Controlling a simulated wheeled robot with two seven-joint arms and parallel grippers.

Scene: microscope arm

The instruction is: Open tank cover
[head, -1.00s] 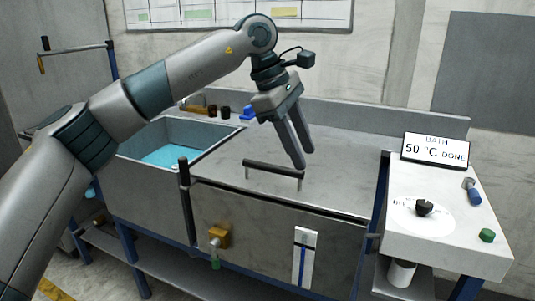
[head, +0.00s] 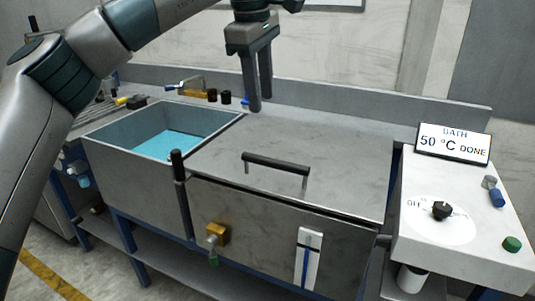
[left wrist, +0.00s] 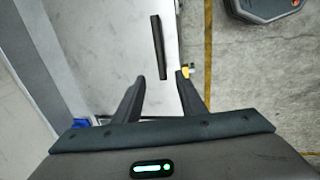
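The tank cover (head: 340,155) is a flat grey metal lid lying closed over the right part of the tank, with a dark bar handle (head: 275,161) on short posts near its front edge. My left gripper (head: 259,108) points down above the back of the cover, apart from the handle. In the left wrist view its two fingers (left wrist: 158,88) are spread with nothing between them, and the handle (left wrist: 159,47) lies ahead of them. The open left basin (head: 170,143) holds blue liquid. My right gripper is in neither view.
A control box (head: 465,225) with a black knob, green button and a "50 °C DONE" display (head: 453,144) stands at the right. A dark upright post (head: 180,190) rises at the tank's front. A brass valve (head: 217,235) and a level gauge (head: 308,260) are on the front wall.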

